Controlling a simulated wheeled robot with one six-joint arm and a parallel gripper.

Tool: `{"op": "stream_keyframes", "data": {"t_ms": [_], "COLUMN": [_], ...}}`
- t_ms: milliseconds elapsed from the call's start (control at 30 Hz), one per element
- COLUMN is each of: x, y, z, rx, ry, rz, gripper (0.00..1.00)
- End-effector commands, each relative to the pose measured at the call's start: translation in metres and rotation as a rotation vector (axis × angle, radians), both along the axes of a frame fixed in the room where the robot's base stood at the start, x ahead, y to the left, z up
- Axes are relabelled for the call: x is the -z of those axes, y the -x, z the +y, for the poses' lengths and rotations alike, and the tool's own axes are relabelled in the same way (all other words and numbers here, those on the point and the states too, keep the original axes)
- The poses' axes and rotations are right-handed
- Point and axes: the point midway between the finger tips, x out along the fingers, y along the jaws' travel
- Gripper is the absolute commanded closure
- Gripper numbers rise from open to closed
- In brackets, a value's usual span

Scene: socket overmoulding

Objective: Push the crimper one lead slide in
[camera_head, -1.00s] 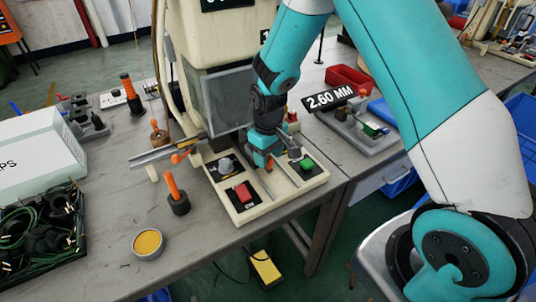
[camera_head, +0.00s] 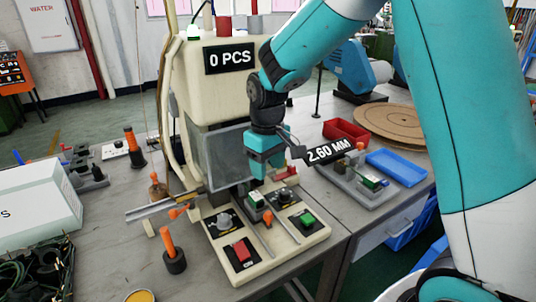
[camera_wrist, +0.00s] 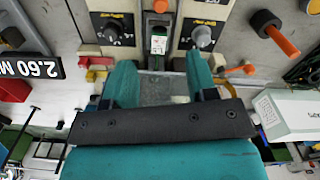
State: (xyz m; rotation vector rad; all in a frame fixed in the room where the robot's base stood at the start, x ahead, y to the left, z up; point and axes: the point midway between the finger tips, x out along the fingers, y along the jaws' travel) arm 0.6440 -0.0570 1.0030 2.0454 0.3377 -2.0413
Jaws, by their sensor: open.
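The crimper is a cream machine (camera_head: 190,85) with a "0 PCS" display, a clear guard and a control base (camera_head: 250,272). I take its lead slide to be the small green and white block (camera_head: 256,199) with an orange knob (camera_head: 267,216) in the middle of the base. It also shows in the wrist view (camera_wrist: 158,44), upper middle. My gripper (camera_head: 268,175) is above the base, beside the guard, with nothing between its fingers. In the wrist view my gripper (camera_wrist: 160,72) is open, and the block appears just beyond the gap between the fingertips, apart from them.
A grey metal rail (camera_head: 160,207) juts out left. An orange-handled tool (camera_head: 170,250) stands near the base. A gauge fixture (camera_head: 355,185) and red tray (camera_head: 345,131) are right.

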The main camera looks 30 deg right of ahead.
Motion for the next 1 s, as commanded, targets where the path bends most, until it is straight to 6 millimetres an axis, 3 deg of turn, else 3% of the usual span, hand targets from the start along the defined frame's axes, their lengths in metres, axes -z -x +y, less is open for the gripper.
{"op": "stream_keyframes", "data": {"t_ms": [100,233,800,933,1000], "x": [-0.018,-0.027,-0.030,-0.045,-0.059], "y": [-0.001,0.000,0.002,0.023,0.049], "z": [0.000,0.000,0.001,0.015,0.031], "rx": [0.001,0.001,-0.002,-0.033,-0.070], "ry": [0.000,0.000,-0.002,-0.037,-0.079], "rz": [-0.002,0.001,0.001,-0.015,-0.030], "gripper": [0.48,0.48,0.48,0.48,0.48]}}
